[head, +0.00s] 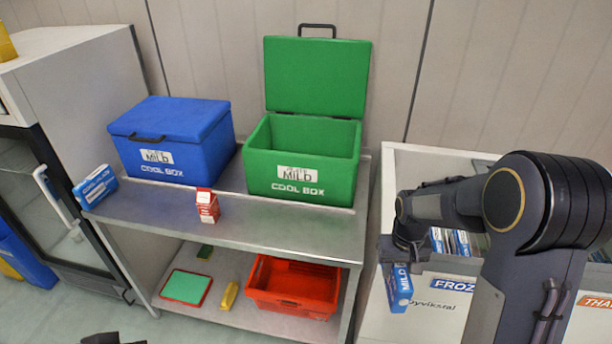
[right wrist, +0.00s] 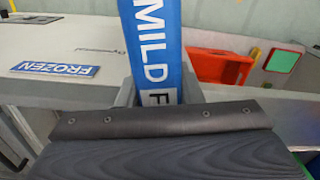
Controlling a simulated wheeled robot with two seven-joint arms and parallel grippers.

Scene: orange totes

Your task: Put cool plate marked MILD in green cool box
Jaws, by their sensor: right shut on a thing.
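My right gripper (head: 408,258) is shut on a blue cool plate (head: 400,288) with white MILD lettering. The plate hangs below the gripper, in front of the white chest at the right. In the right wrist view the plate (right wrist: 156,45) stands up from the gripper (right wrist: 160,98) and shows MILD. The green cool box (head: 300,185) stands on the metal table, left of the gripper, with its lid (head: 318,75) open. The visible part of its inside looks empty. A dark piece at the bottom edge of the head view may be my left gripper; its jaws cannot be made out.
A closed blue cool box (head: 172,140) stands left of the green one. A blue carton (head: 95,187) and a red-white carton (head: 207,206) are on the table (head: 270,232). A red crate (head: 292,286) sits on the lower shelf. More blue plates (head: 461,243) stand in the white chest.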

